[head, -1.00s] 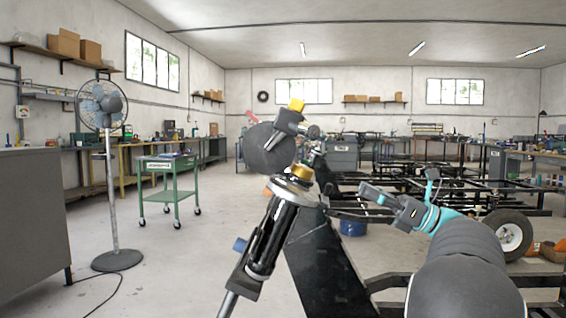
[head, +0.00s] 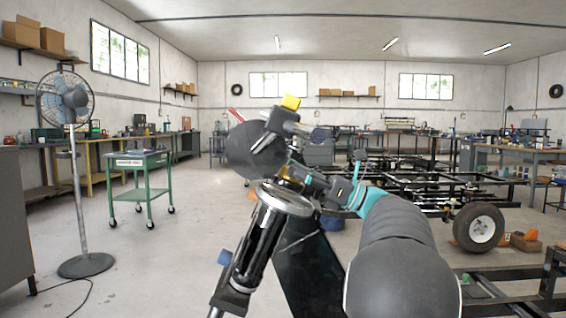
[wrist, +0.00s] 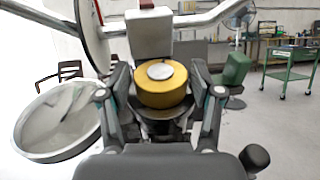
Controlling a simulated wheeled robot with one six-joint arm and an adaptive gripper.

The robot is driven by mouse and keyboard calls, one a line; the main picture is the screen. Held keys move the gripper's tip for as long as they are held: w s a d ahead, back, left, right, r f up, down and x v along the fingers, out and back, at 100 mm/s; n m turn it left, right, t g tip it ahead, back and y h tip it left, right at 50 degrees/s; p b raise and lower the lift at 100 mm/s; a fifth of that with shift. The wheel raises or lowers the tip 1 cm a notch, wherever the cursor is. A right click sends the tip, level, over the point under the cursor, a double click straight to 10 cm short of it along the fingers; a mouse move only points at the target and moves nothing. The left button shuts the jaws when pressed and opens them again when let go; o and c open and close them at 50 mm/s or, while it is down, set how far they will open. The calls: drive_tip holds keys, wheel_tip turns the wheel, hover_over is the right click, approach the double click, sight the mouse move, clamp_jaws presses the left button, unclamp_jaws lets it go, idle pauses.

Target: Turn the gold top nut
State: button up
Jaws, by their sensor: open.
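The gold top nut (wrist: 160,88), a thick gold ring around a silver centre, sits between my gripper's two fingers in the wrist view. My gripper (wrist: 160,76) is open, one finger on each side of the nut, with a gap showing at both sides. In the head view, my gripper (head: 298,174) is at the top of the black spring strut (head: 259,245), and only a little gold of the nut (head: 291,172) shows beside the fingers. The strut leans to the right and has a silver rim (head: 285,198) near its top.
A black plate (head: 312,265) is behind the strut. A fan (head: 77,170) and a green cart (head: 140,162) stand at left, with clear floor between.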

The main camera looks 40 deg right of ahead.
drive_tip(key=shift+x, duration=2.1)
